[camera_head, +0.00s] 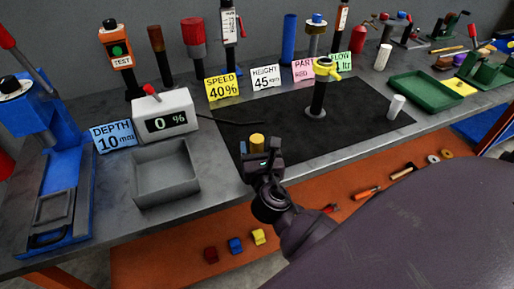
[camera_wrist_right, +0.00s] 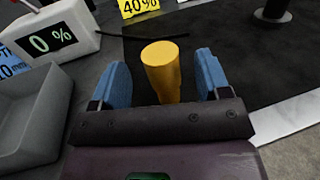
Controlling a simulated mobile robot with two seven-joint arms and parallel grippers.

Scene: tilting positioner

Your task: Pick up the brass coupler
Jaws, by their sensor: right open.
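The brass coupler (camera_wrist_right: 161,70) is a yellow-gold cylinder, narrower toward its lower end. In the right wrist view it stands between the two blue fingers of my right gripper (camera_wrist_right: 162,80), with a visible gap on each side. In the head view the coupler's top (camera_head: 257,141) shows just beyond my right gripper (camera_head: 261,160), on the left part of the black mat. The gripper is open and hides the coupler's lower part there. My left gripper is in neither view.
A grey open bin (camera_head: 165,181) and a white readout box (camera_head: 165,121) showing 0 % stand left of the coupler. A yellow-topped post (camera_head: 318,95) stands on the black mat (camera_head: 366,122). Label cards line the back. A white cylinder (camera_head: 396,105) stands on the right.

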